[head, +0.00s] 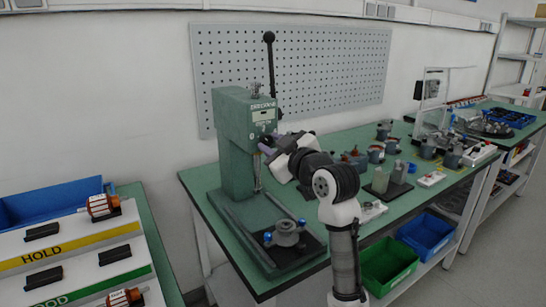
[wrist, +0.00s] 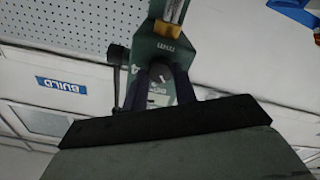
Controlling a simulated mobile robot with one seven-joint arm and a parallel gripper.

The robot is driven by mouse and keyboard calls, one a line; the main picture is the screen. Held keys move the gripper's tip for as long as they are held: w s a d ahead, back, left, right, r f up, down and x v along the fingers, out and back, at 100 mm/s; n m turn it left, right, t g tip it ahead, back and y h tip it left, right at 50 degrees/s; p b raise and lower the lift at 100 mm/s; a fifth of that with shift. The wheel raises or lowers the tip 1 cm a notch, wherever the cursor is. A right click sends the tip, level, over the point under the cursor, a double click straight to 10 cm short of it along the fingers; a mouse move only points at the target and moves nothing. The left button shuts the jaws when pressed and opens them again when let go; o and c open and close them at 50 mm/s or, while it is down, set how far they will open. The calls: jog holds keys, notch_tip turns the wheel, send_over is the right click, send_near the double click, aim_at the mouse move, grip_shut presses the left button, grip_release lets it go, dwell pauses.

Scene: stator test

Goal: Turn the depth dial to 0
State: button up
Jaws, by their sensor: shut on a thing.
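The green press (head: 232,145) stands on the green bench in the head view. Its depth dial (wrist: 160,73) shows in the wrist view as a dark round knob with a small pale mark, on the green face lettered "mm". A "4" is printed beside it. My gripper (head: 266,149) reaches the press head from the right in the head view. In the wrist view its two dark fingers (wrist: 163,84) lie on either side of the dial and are shut on it. The fingers hide much of the scale, so I cannot tell the setting.
The press has a black-knobbed lever (head: 269,38) rising behind its head. A round grey fixture (head: 286,234) with blue knobs sits on its base. Motor parts (head: 384,130) stand on the bench to the right, past my arm. A pegboard (head: 300,80) hangs behind.

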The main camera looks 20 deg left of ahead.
jog(key=shift+n+b, duration=1.4)
jog(key=shift+n, duration=0.7)
jog(key=o, duration=1)
jog(key=shift+c, duration=0.2)
jog(key=b+v, duration=0.2)
jog(key=v, duration=1.2)
jog(key=shift+a, duration=0.1)
